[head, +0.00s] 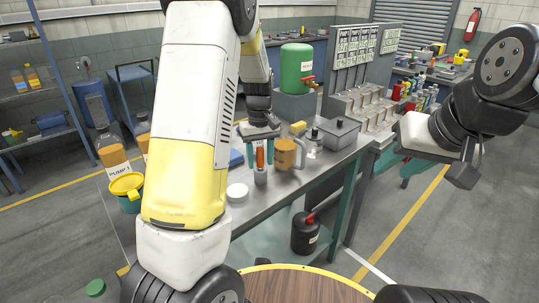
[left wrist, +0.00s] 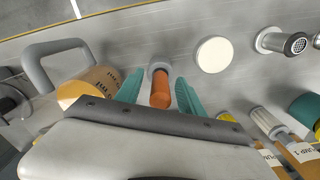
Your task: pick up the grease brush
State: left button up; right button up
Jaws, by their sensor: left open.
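The grease brush (head: 260,157) shows as an orange handle standing upright in a small grey cup (head: 260,177) on the grey bench. In the left wrist view the orange handle (left wrist: 160,92) points up towards me, with the cup (left wrist: 157,68) behind it; any bristles are hidden. My left gripper (head: 260,163) is open, its teal fingers on either side of the handle. In the left wrist view the left gripper (left wrist: 159,88) shows gaps between handle and fingers.
A white disc (head: 237,192) lies to the left, nearer the edge. A clear bottle (head: 314,142) and a grey box (head: 340,132) stand further right. A yellow-lidded pot (head: 127,190) is at the left.

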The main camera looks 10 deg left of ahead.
pick_arm(q)
jog(key=shift+f, duration=0.15)
grip_shut()
notch_tip(320, 180, up, 10)
jog(key=shift+r, duration=0.1)
dwell(0.6)
